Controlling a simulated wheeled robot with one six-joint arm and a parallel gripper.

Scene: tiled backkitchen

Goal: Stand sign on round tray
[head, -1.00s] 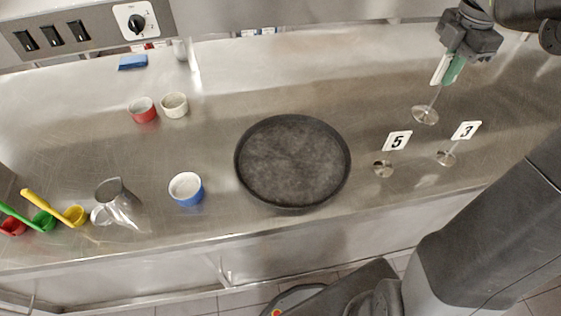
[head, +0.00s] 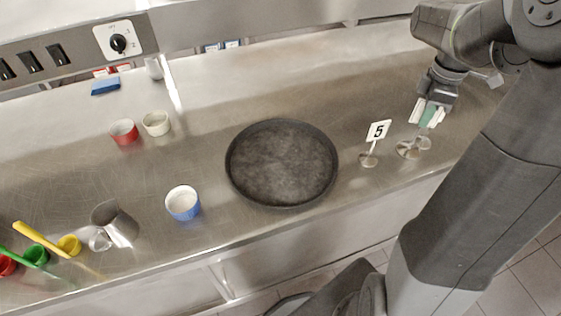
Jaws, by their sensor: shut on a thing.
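The round tray (head: 234,186) is dark, low-rimmed and empty, near the middle of the steel counter. A sign marked 5 (head: 378,131) stands upright to its right on a round metal base. My gripper (head: 430,116) is right of that sign, shut on a sign. White and green parts show at its fingers, but the held card's face cannot be read. Two metal bases lie below the gripper, overlapping in the picture: the left one (head: 406,151) appears to belong to the held sign, the right one (head: 424,142) to the sign marked 3, whose number is hidden now.
A blue cup (head: 183,204) is left of the tray; a red cup (head: 123,133) and a white cup (head: 156,123) are behind it. A metal jug (head: 117,224) and coloured scoops are farther left. The counter's front edge runs close below the tray.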

